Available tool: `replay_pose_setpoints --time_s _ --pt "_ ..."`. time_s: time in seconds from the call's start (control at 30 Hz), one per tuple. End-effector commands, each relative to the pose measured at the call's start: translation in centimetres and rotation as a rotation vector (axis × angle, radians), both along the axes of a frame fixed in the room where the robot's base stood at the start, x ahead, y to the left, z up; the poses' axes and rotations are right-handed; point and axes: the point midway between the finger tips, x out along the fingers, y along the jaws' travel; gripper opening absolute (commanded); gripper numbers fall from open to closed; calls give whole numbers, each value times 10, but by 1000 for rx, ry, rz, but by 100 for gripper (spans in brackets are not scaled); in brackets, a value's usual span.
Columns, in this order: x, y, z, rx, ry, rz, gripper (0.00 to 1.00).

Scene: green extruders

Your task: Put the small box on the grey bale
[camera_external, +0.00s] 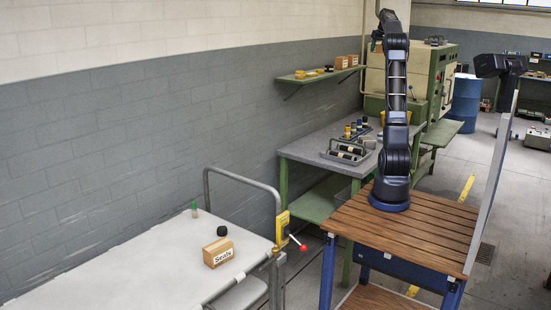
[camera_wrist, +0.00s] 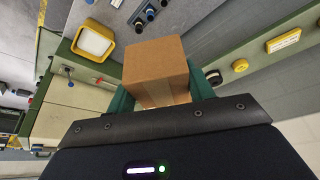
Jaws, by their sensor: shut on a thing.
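The small box (camera_wrist: 157,65) is plain brown cardboard. In the wrist view it sits between the two green fingers of my gripper (camera_wrist: 161,94), which is shut on it. In the external view my arm stands upright; its end is high up near the wall shelf and machine, and the gripper and held box are mostly hidden behind the arm. I cannot surely pick out a grey bale. A broad pale grey-white flat top (camera_external: 130,270) lies at lower left, far from my gripper, and may be it.
The grey workbench (camera_external: 310,149) holds a tray and small parts. A wall shelf (camera_external: 318,76) carries boxes.

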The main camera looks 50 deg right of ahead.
Motion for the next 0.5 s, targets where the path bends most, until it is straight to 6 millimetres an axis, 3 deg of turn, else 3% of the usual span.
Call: replay_pose_setpoints --time_s 0.03,0.2,0.5 --pt "-24 -10 2 0 -1 -29 29" --pt "-84 -33 4 1 -1 -99 29" --pt "-164 -54 -4 3 -1 -193 29"
